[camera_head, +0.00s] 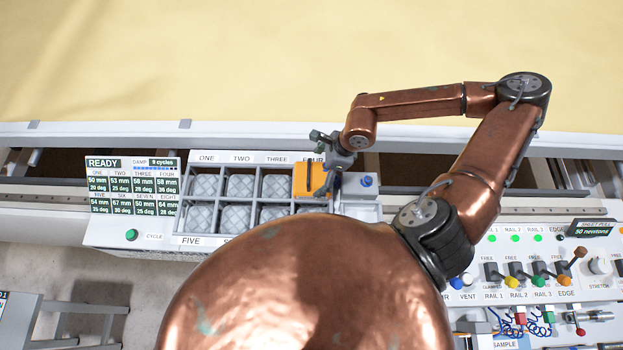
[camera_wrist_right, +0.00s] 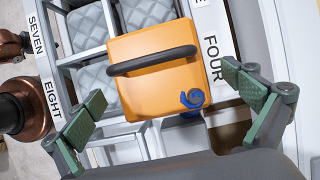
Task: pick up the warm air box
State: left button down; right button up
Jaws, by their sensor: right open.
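The warm air box appears to be the orange box (camera_head: 301,180) with a dark handle and a blue knob. It sits at the FOUR position of the gridded rack (camera_head: 180,215). In the right wrist view the orange box (camera_wrist_right: 150,95) fills the middle, its handle running across the top face. My right gripper (camera_head: 322,165) is open over the box's right side in the head view. In the right wrist view its green-padded fingers (camera_wrist_right: 165,92) are spread to either side of the box, with visible gaps. No contact shows. My left gripper is not in view.
Grey quilted pads (camera_head: 240,186) fill other rack cells. A readout panel (camera_head: 133,185) stands left of the rack, and a white unit with a blue knob (camera_head: 368,181) stands right of the box. Levers and knobs (camera_head: 540,270) crowd the right. Yellow fabric (camera_head: 200,60) spreads behind.

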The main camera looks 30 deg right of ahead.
aim_at(313, 178)
jog(key=x, duration=0.4)
jog(key=shift+s+a+p, duration=0.1)
jog(key=shift+p, duration=0.3)
jog(key=shift+c, duration=0.3)
jog(key=c, duration=1.3)
jog(key=shift+c, duration=0.8)
jog(key=shift+r, duration=0.1)
